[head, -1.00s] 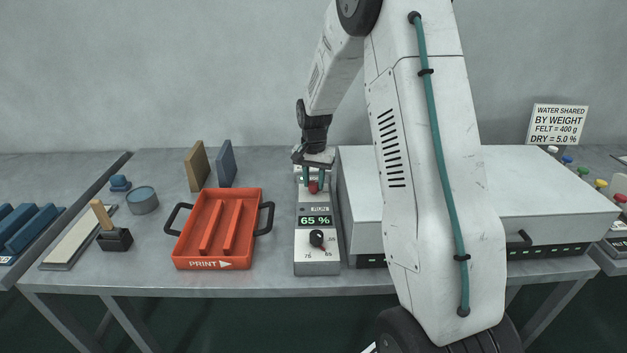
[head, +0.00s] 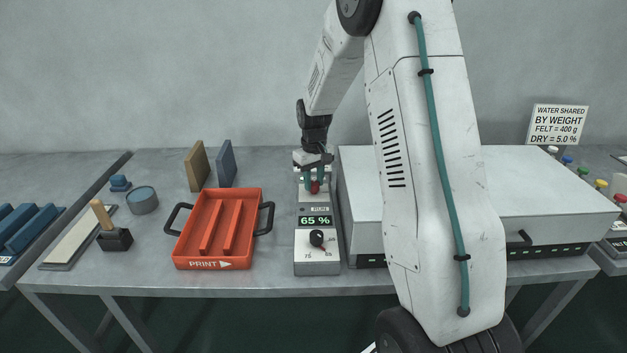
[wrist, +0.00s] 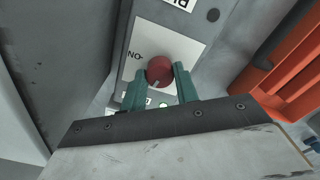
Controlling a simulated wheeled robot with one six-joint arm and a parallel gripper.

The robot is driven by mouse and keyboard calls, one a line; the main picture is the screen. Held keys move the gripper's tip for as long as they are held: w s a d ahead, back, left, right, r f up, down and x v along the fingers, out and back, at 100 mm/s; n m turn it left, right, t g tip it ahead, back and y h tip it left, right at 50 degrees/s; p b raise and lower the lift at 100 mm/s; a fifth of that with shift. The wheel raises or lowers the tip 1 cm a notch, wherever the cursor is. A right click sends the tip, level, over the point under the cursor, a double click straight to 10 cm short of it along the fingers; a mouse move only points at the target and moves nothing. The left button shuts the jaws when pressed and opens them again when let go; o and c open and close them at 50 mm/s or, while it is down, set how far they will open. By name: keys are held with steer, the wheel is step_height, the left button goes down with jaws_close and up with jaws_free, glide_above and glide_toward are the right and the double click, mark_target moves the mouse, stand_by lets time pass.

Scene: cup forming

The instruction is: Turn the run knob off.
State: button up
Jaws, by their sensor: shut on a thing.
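The run knob (head: 315,188) is red and round, near the back of a narrow grey control box (head: 317,262). In the wrist view the red knob (wrist: 159,70) sits on a white plate with "ON" upside down at its left. A pale mark on the knob points down in the picture, away from "ON". My gripper (head: 314,180) has its two green fingers closed on the knob, one on each side; they also show in the wrist view (wrist: 161,82). The lower part of the knob's label is partly hidden by the fingers.
The box also has a green 65 % display (head: 315,221) and a black dial (head: 317,239). An orange-red tray (head: 183,259) with black handles stands to the left. A white-topped unit (head: 545,195) stands close on the right, partly behind my arm.

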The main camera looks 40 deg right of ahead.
mark_target(314, 182)
steer(key=shift+w+r+n, duration=0.1)
steer(key=shift+n, duration=1)
steer(key=o, duration=1)
step_height(314, 182, up, 8)
steer(key=shift+f, duration=0.1)
